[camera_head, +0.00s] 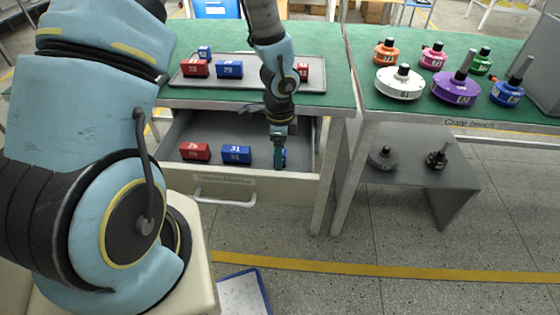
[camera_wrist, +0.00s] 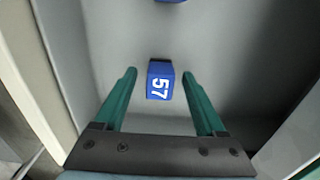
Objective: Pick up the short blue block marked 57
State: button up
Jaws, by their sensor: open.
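The short blue block marked 57 (camera_wrist: 160,82) lies in the grey open drawer, its number plain in the wrist view. My gripper (camera_wrist: 160,75) is open, with one green finger on each side of the block and a gap to each. In the head view my gripper (camera_head: 279,166) reaches down into the drawer and hides most of that block. Only a blue sliver (camera_head: 284,158) shows beside the fingers. Whether the fingertips are at the block's height is hard to tell.
The open drawer (camera_head: 256,187) also holds a red block (camera_head: 195,151) and a blue block marked 31 (camera_head: 237,155) to the left. Above, a tray (camera_head: 262,83) with several blocks stands on the green table. The drawer walls are close around my gripper.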

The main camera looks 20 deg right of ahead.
grip_shut()
dwell(0.6)
